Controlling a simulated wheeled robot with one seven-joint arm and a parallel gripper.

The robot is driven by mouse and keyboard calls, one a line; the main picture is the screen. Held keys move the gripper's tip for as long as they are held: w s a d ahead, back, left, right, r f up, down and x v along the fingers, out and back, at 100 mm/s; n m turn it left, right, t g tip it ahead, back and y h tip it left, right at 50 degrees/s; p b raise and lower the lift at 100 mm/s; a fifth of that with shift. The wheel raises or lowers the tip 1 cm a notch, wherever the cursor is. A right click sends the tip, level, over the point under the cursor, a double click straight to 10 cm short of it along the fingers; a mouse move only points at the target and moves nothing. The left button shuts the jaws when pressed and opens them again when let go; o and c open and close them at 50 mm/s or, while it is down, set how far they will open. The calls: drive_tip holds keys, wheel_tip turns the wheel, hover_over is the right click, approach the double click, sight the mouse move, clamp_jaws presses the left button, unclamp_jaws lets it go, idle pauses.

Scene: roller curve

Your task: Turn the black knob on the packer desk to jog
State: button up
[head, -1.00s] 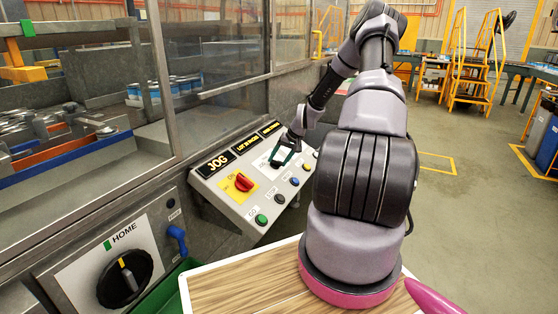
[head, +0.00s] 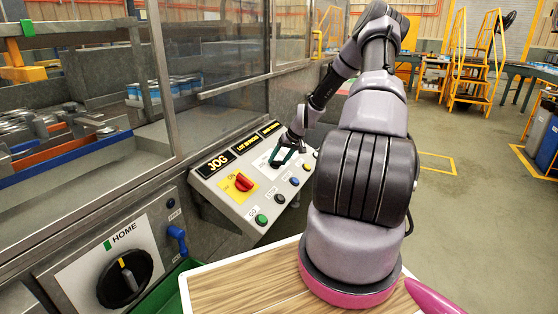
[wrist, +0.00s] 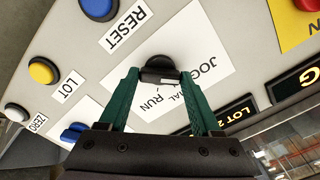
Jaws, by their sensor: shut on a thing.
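The black knob (wrist: 160,68) sits on a white label plate (wrist: 205,50) on the grey sloped packer desk (head: 232,204). The plate reads JOG and RUN in the wrist view; a middle word is partly hidden. My gripper (wrist: 160,76) has its two green fingers on either side of the knob, shut on it. A small pale mark shows on the knob's near side, towards the lettering; I cannot tell exactly which word it points to. In the head view my gripper (head: 283,158) is over the plate and hides the knob. A black sign on the desk reads JOG (head: 217,163).
A red switch on a yellow plate (head: 243,182) is left of my gripper. A green button (head: 261,219), a black button (head: 279,198) and a blue button (head: 294,181) line the desk's front edge. A large HOME dial (head: 125,279) is at lower left.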

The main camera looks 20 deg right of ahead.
drive_tip(key=o, duration=1.4)
drive_tip(key=v, duration=1)
drive_tip(key=shift+s+d+r, duration=0.1)
drive_tip(key=shift+d+r, duration=0.05)
drive_tip(key=shift+r, duration=0.2)
